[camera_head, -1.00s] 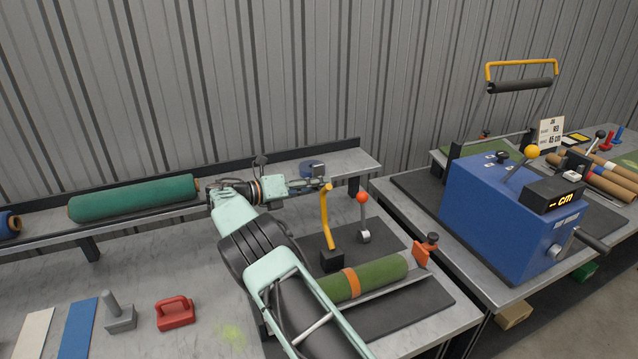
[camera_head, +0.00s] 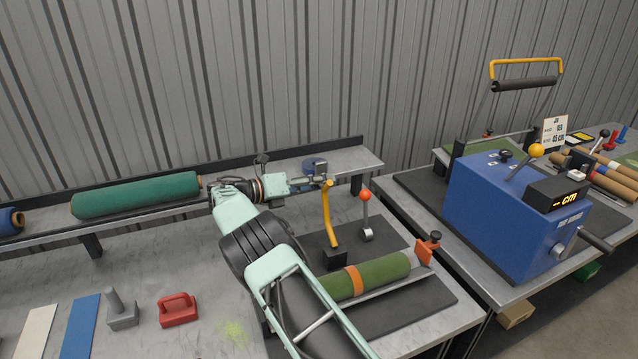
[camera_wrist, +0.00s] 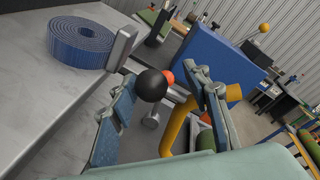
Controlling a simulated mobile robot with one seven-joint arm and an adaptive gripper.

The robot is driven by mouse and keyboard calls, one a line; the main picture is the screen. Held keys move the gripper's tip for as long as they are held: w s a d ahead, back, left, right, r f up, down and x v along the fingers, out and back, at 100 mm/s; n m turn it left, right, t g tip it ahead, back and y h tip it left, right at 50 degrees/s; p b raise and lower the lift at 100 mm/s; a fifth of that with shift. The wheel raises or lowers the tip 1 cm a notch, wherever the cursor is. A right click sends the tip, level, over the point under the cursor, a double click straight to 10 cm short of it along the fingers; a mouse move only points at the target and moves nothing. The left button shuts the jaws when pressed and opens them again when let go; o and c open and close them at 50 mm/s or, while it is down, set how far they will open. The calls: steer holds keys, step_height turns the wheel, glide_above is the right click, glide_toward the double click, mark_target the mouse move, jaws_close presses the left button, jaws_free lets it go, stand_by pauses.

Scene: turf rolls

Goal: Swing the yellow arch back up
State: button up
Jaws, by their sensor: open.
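A yellow bent bar (camera_head: 327,220) rises from a black block (camera_head: 335,258) on the bench, its top bending near my gripper. I take it as the arch; its far side is hidden. My gripper (camera_head: 322,186) is open at the bar's top end. In the wrist view, a black ball (camera_wrist: 152,86) shows between the open fingers of my gripper (camera_wrist: 163,82), and the yellow bar (camera_wrist: 176,130) runs down behind the right finger. I cannot tell whether a finger touches the bar. A second yellow arch (camera_head: 527,61) with a black roller stands raised at the back right.
An orange-knobbed lever (camera_head: 365,200) stands right of the bar. A green turf roll (camera_head: 375,276) with an orange band lies in front. A blue coil (camera_wrist: 78,42) lies on the rear shelf. A blue machine (camera_head: 495,215) stands on the right bench.

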steer(key=v, duration=1.2)
